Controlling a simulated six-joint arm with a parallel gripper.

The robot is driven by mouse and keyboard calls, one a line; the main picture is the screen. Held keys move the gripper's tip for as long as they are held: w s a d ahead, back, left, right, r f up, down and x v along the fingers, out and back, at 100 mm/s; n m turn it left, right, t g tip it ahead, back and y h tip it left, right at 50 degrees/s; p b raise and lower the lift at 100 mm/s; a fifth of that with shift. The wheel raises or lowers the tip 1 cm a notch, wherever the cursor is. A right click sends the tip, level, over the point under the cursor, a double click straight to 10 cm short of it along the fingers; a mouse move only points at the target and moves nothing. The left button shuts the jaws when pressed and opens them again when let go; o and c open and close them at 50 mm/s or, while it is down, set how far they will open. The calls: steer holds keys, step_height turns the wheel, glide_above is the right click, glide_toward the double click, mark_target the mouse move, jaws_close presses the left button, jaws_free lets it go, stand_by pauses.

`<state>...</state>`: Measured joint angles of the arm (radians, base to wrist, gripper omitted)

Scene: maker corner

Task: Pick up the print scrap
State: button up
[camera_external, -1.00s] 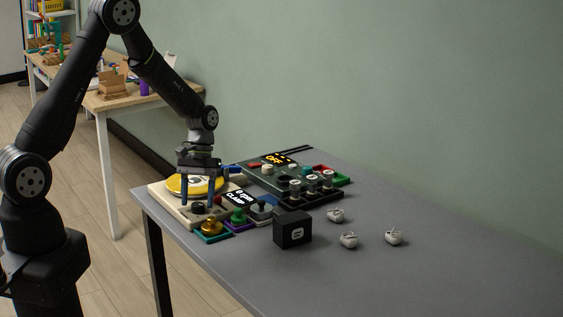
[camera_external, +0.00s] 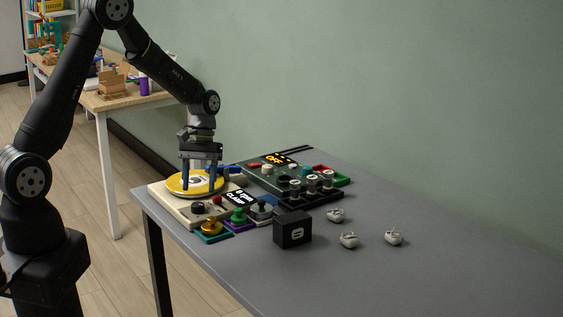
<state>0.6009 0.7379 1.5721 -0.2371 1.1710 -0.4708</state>
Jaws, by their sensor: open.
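My gripper (camera_external: 199,187) is open, with its two blue fingers pointing down over a yellow round disc (camera_external: 178,190) on a cream-coloured device (camera_external: 176,208). A small white and dark patch (camera_external: 197,180) shows on the disc between the fingers. I cannot tell whether it is the print scrap or a marking. Nothing is visibly held. I cannot pick out the print scrap with certainty in this view.
Coloured knob pieces (camera_external: 211,229) line the front edge. A black cube (camera_external: 292,231) and three pale pieces (camera_external: 349,240) stand to the right. The table's right part is clear.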

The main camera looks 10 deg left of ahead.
steer(key=w+d+r+n+h, duration=0.1)
steer(key=d+r+n, duration=0.1)
steer(key=d, duration=0.7)
steer(key=w+d+r+n, duration=0.1)
steer(key=d+n, duration=0.1)
steer(key=d, duration=0.7)
steer(key=n+t+h, duration=0.1)
steer(key=n+h, duration=0.1)
steer(key=n, duration=0.2)
glide_toward(349, 236)
steer(key=x, duration=0.3)
steer(key=shift+s+d+f, duration=0.15)
steer(key=shift+s, duration=0.05)
steer(key=x, duration=0.5)
steer(key=shift+w+f, duration=0.1)
steer(key=c, duration=1)
